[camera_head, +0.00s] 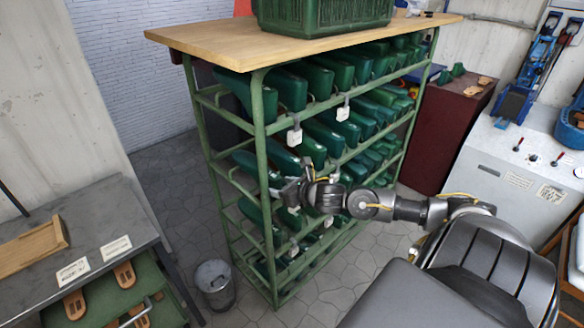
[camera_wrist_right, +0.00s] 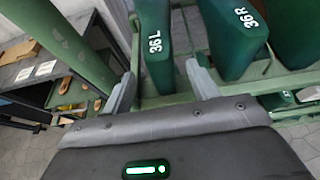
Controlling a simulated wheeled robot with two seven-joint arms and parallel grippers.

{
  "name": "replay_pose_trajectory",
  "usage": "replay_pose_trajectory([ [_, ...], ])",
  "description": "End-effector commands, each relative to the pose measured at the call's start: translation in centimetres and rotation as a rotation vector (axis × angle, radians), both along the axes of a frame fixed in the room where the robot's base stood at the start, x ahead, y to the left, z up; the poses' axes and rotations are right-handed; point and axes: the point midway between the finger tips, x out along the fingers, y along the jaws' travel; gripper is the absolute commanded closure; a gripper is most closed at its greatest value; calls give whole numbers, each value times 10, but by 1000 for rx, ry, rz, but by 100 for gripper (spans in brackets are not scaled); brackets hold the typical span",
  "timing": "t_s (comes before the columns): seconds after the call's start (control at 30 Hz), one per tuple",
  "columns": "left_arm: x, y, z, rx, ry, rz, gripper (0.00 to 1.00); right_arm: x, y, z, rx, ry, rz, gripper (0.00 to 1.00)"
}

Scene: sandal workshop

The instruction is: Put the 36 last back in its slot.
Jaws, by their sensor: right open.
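A green shoe last marked 36 L (camera_wrist_right: 156,45) hangs in the rack, its lower end between the open fingers of my right gripper (camera_wrist_right: 161,88). A last marked 36 R (camera_wrist_right: 238,32) is beside it on the right. In the head view my right gripper (camera_head: 291,187) is at the front of the green rack (camera_head: 262,125), by its middle rows. The numbers on the lasts cannot be read there. Whether the fingers touch the 36 L last cannot be told. My left gripper is out of view.
The rack has a wooden top (camera_head: 215,45) carrying a green crate (camera_head: 320,15). A grey workbench (camera_head: 95,225) stands left and a bin (camera_head: 215,285) stands on the floor before the rack. A red cabinet (camera_head: 445,130) and a grey machine (camera_head: 510,165) are at right.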

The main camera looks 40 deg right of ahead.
Motion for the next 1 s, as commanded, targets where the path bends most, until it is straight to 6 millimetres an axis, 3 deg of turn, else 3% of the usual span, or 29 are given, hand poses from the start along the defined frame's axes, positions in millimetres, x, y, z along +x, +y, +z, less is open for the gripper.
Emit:
replay_pose_trajectory([
  [0.1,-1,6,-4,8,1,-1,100,-23,0,8,-3,-2,3,38],
  [0.33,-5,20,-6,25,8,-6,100,-46,-1,21,0,-8,0,38],
  [0.7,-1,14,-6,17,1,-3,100,-53,1,28,2,-14,3,38],
  [1.0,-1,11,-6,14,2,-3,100,-52,-3,23,20,-9,-15,38],
])
